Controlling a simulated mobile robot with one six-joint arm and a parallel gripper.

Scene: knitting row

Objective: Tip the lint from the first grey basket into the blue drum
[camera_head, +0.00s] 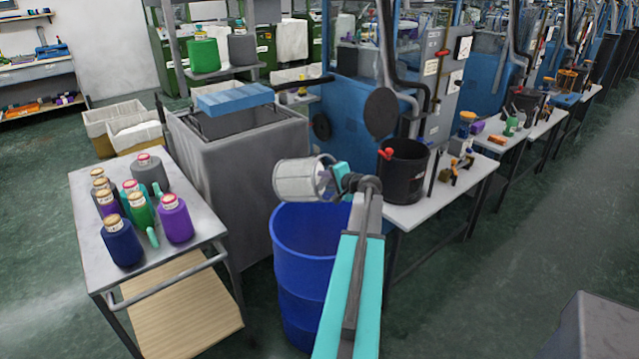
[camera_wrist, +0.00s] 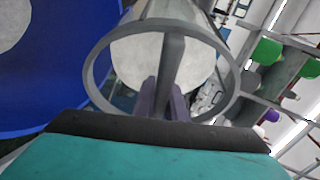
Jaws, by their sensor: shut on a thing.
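The grey basket (camera_head: 296,180) is tilted on its side in the head view, above the back rim of the blue drum (camera_head: 303,285). My gripper (camera_head: 326,178) is at its right end. In the wrist view, my gripper (camera_wrist: 163,102) is shut on the bar across the round rim of the grey basket (camera_wrist: 96,62). A pale round surface shows inside it; I cannot tell whether it is lint or the bottom. The blue drum (camera_wrist: 60,75) fills the left of the wrist view, with a pale round patch (camera_wrist: 12,25) in it that may be lint.
A grey bin (camera_head: 240,160) with a blue tray (camera_head: 234,98) stands behind the drum. A cart (camera_head: 85,215) with several yarn cones is at left. A white table (camera_head: 425,212) with a black bucket (camera_head: 403,172) is at right. Open green floor (camera_head: 500,270) lies right of the drum.

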